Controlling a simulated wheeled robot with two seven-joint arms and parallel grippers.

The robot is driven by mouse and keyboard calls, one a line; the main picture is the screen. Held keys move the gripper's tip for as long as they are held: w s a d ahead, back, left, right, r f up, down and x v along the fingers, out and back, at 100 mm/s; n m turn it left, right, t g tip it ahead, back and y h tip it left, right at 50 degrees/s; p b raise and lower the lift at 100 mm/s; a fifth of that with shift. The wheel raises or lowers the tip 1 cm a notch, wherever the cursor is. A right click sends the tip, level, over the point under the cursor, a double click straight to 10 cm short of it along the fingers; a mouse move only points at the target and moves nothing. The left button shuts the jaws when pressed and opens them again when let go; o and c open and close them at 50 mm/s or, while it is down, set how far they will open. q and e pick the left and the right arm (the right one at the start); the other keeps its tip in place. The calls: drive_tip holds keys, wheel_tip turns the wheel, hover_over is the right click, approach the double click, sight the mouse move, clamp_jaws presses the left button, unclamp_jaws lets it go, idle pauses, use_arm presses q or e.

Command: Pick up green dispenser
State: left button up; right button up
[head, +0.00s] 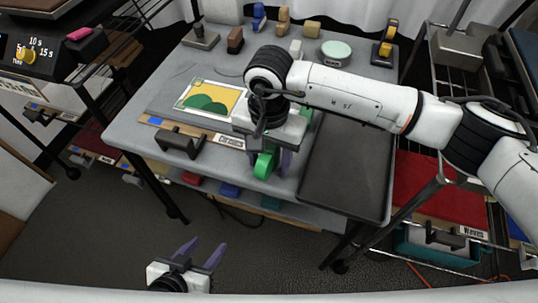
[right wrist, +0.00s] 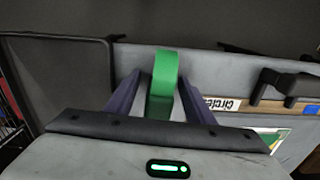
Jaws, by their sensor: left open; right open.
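The green dispenser (head: 264,162) is at the front edge of the grey table, partly hidden by my right gripper (head: 272,162) above it. In the right wrist view the green dispenser (right wrist: 163,80) stands between the two purple fingers of my right gripper (right wrist: 162,90). The fingers are open, one on each side of it; I cannot tell whether they touch it. My left gripper (head: 202,254) is open and empty, low over the floor in front of the table.
A black tray (head: 347,165) lies right of the dispenser. A yellow and green picture (head: 212,98) lies to the left, with a dark-handled block (head: 180,142) at the front edge. Small stamps and a round mint tin (head: 336,52) stand at the back. Wire racks flank the table.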

drive_tip(key=c, duration=1.2)
drive_tip(key=shift+o, duration=0.2)
wheel_tip(320, 180, up, 10)
drive_tip(key=shift+r+b, duration=0.1)
drive_tip(key=shift+b, duration=0.2)
drive_tip(key=o, duration=0.5)
drive_tip(key=c, duration=0.3)
drive_tip(key=shift+s, duration=0.1)
drive_tip(key=shift+c, duration=0.3)
